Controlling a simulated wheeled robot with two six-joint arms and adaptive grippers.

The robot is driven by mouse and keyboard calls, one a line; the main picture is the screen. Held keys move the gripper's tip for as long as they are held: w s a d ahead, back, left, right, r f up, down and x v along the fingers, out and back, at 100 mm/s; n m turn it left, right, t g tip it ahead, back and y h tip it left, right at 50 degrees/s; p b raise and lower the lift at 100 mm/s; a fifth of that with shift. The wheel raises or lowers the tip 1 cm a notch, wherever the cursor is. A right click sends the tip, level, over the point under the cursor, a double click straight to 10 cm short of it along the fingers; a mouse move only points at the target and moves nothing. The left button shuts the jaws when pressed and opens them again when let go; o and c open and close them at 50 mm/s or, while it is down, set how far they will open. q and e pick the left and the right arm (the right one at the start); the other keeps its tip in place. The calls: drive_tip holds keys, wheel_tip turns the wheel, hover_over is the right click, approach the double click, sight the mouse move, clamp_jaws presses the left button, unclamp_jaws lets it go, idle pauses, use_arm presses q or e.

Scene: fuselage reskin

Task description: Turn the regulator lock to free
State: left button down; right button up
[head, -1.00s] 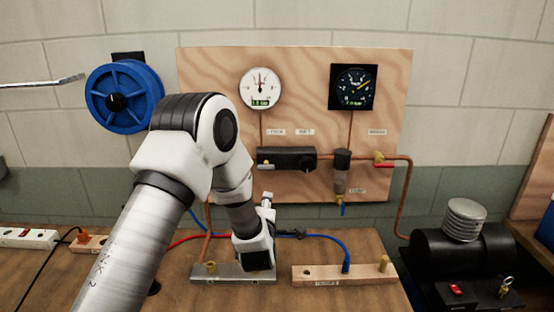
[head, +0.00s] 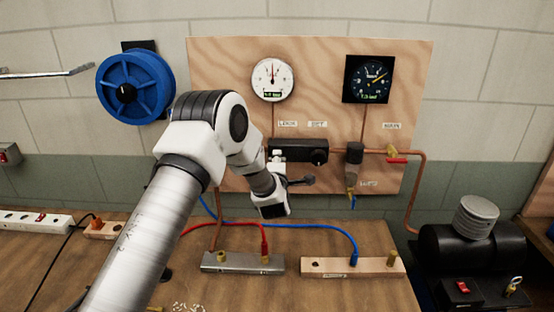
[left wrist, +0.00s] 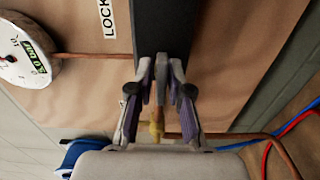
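The black regulator (head: 308,150) is on the wooden board under the LOCK (head: 287,124) and SET labels. Its left end is partly covered by my arm. My left gripper is at this end, mostly hidden behind my wrist in the head view. In the left wrist view its two fingers (left wrist: 161,72) are apart, in front of the dark regulator body (left wrist: 166,25). A narrow grey piece with a brass-coloured end (left wrist: 157,125) shows between the fingers. I cannot tell whether it is the lock or whether the fingers touch it. My right gripper is not in view.
Two gauges, white (head: 272,80) and black (head: 370,79), are above the regulator. A filter bowl (head: 353,165) and red-handled valve (head: 397,160) are to its right. A metal manifold (head: 243,263), wooden block (head: 340,267) and hoses are on the bench below. A compressor (head: 470,245) stands right.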

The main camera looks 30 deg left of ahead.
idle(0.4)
use_arm(q)
drive_tip(key=m+b, duration=0.3)
drive_tip(key=shift+m, duration=0.3)
drive_tip(key=m+b, duration=0.2)
drive_tip(key=m, duration=0.2)
drive_tip(key=shift+r+m, duration=0.1)
drive_tip(key=shift+m, duration=0.2)
drive_tip(key=m+b, duration=0.1)
drive_tip(key=m, duration=0.3)
drive_tip(key=shift+r+m, duration=0.15)
drive_tip(key=shift+m, duration=0.15)
drive_tip(key=m, duration=0.5)
drive_tip(key=shift+w, duration=0.1)
drive_tip(key=c, duration=1.2)
unclamp_jaws()
drive_tip(key=shift+c, duration=0.2)
drive_tip(key=shift+f, duration=0.25)
